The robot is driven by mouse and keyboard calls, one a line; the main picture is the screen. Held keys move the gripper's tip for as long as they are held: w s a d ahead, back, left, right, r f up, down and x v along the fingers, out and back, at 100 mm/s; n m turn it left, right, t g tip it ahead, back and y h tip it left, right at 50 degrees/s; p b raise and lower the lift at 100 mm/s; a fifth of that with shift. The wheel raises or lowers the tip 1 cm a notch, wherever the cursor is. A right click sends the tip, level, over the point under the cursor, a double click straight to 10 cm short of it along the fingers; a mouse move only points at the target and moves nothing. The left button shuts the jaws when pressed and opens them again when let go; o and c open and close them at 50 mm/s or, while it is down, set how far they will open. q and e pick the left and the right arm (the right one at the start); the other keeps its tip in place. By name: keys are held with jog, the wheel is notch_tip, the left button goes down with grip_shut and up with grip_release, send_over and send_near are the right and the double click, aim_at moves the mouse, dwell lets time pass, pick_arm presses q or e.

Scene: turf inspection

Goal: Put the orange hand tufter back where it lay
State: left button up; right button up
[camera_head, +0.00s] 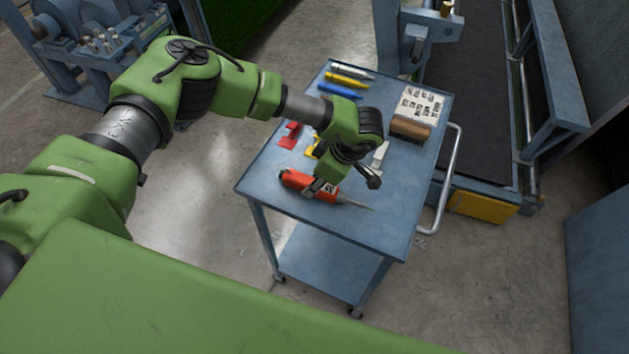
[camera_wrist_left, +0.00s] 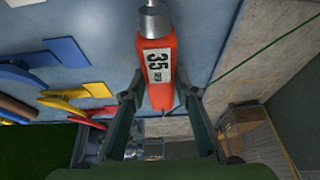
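The orange hand tufter (camera_head: 298,180), an orange-red body with a "35" label and a thin metal tip, is at the front of the blue cart top (camera_head: 265,183), tip to the right. It appears to lie flat there. My left gripper (camera_head: 345,185) is over it, one finger across its front side and the other apart behind it. In the left wrist view the tufter (camera_wrist_left: 157,65) is between the two fingers (camera_wrist_left: 160,92), which look open around it; any light contact is hard to judge. My right gripper is not in view.
Red (camera_head: 289,136) and yellow (camera_head: 311,147) pieces lie behind the tufter. The cart's front right corner is clear. A handle (camera_head: 447,180) is on the right.

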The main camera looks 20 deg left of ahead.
aim_at(331, 188)
pick_arm(q)
jog(key=o, duration=0.3)
jog(key=shift+o, duration=0.2)
jog(key=shift+r, duration=0.1)
jog(key=shift+r, duration=0.15)
jog(key=b+v, duration=0.4)
jog(key=v, duration=0.8)
